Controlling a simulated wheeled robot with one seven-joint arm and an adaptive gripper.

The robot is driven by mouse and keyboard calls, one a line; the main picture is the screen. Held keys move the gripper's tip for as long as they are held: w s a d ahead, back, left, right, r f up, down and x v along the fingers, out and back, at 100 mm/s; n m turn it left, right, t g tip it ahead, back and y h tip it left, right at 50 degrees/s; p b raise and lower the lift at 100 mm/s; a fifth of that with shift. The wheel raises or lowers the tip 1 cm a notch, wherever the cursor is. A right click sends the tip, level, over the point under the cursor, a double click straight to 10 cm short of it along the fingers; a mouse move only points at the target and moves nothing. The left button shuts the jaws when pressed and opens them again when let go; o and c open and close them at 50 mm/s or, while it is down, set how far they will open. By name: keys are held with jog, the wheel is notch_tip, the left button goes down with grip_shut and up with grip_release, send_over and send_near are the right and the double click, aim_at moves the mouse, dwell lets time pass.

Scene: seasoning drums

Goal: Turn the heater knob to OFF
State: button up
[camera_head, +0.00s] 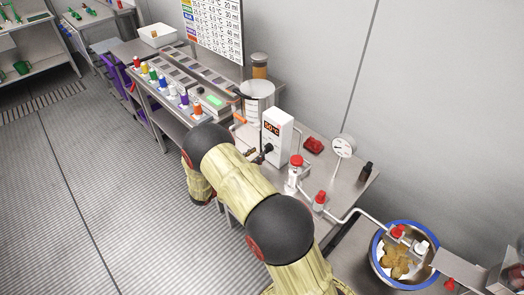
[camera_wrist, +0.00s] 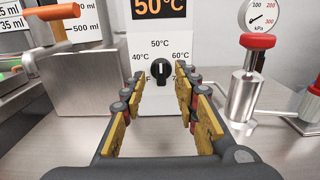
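The heater is a white box (camera_head: 278,130) with a lit display in the head view. Its front panel (camera_wrist: 132,48) fills the middle of the wrist view, with the display above reading 50°C. The black knob (camera_wrist: 160,70) sits below it, its white mark pointing up at the 50°C label. Labels 40°C and 60°C flank it; another label at lower left is mostly hidden by a finger. My gripper (camera_wrist: 160,88) is open and empty, its yellow-padded fingers left and right of the knob, apart from it. In the head view my gripper (camera_head: 262,153) is at the heater's front, small and partly hidden.
A clear graduated tank (camera_head: 257,100) with an orange handle (camera_wrist: 55,12) stands left of the heater. A red-topped valve (camera_wrist: 246,85) with a kPa gauge (camera_wrist: 262,17) stands to the right. A blue-rimmed bowl (camera_head: 376,250) is farther right.

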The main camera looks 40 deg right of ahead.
aim_at(265, 149)
jog(key=shift+w+d, duration=0.15)
jog(key=shift+d, duration=1.1)
jog(key=shift+w+d, duration=0.15)
jog(key=shift+d, duration=1.1)
jog(key=c, duration=0.3)
jog(key=c, duration=0.4)
grip_shut()
